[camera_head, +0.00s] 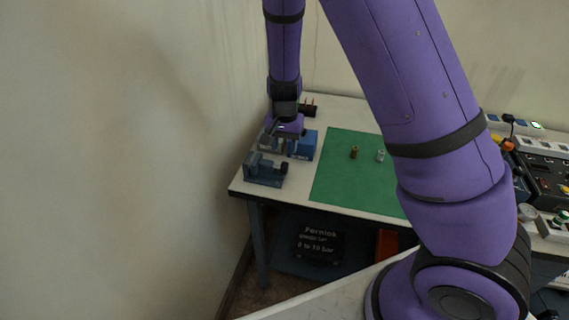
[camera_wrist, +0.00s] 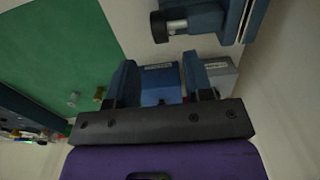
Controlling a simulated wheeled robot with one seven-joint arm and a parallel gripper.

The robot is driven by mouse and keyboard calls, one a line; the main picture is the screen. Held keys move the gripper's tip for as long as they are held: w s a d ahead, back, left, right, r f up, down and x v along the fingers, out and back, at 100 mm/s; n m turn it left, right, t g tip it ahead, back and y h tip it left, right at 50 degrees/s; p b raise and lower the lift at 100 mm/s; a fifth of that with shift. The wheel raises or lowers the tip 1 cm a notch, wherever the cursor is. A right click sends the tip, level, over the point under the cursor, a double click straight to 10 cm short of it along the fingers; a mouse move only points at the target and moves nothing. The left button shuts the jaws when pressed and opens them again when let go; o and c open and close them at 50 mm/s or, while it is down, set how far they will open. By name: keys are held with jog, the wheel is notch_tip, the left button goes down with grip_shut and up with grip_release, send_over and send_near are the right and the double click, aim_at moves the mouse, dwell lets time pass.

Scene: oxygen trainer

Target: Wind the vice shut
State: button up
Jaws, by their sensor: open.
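The vice (camera_head: 265,172) is a blue-grey block at the table's front left corner. A dark round knob (camera_head: 283,168) is on its right side. In the wrist view the vice (camera_wrist: 232,18) is at the upper right, and its black knob (camera_wrist: 159,27) on a metal shaft points left. My gripper (camera_head: 278,146) is just behind the vice in the head view, pointing down. In the wrist view my gripper (camera_wrist: 159,62) has its two fingers spread with nothing held between them, apart from the knob. The vice's jaw gap is too small to judge.
A blue box (camera_head: 303,145) stands close by my gripper, and a grey one (camera_wrist: 221,74) shows beside a finger. A green mat (camera_head: 345,177) bears two small fittings (camera_head: 354,152). Electrical gear (camera_head: 545,170) fills the right. A wall (camera_head: 150,150) rises close on the left.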

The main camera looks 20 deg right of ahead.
aim_at(284, 163)
notch_tip(284, 163, down, 8)
jog(key=shift+r, duration=0.25)
grip_shut()
